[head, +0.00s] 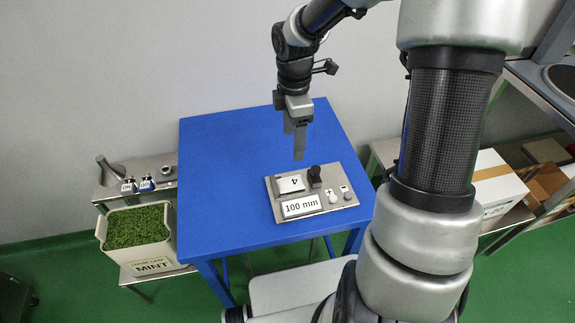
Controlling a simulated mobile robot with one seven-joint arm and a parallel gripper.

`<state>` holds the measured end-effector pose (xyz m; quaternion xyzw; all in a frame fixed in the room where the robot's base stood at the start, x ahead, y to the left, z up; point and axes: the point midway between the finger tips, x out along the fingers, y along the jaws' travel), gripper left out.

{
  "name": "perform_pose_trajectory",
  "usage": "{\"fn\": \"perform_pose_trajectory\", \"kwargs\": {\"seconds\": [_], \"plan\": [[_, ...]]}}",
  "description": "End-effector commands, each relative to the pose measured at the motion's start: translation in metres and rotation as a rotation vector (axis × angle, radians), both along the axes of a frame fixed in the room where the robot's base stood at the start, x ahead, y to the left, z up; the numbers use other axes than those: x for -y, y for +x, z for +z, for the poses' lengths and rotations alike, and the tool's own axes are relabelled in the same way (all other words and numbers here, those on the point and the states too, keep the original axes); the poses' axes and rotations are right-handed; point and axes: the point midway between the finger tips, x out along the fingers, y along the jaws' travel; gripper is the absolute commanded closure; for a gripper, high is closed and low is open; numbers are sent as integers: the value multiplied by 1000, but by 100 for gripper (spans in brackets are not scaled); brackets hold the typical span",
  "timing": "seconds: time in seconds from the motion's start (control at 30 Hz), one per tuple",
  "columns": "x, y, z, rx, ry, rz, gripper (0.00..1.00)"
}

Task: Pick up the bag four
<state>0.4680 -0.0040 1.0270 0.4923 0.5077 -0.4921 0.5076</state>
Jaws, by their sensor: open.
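A small white bag marked with an upside-down 4 (291,184) lies on the back left part of a grey metal panel (335,209) on the blue table. My gripper (298,158) points down behind the panel, with its fingertips appearing just above the bag in the head view. It is open and holds nothing. Its height above the table is hard to judge from this one view.
The panel carries a black knob (315,176), a "100 mm" plate (301,206) and plus and minus buttons. The blue table (225,190) is otherwise clear. A bin of mint (137,228) stands at left, and a box (497,187) sits on a right shelf.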

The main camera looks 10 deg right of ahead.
Motion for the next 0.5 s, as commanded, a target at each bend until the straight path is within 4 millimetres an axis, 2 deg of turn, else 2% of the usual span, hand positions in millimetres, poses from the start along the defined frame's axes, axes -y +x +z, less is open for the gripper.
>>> {"fn": "perform_pose_trajectory", "kwargs": {"seconds": [0.3, 0.5], "plan": [[-1, -2, -67, -6, 1, 1, 35], [-1, -1, -103, -3, 1, -1, 35]]}}
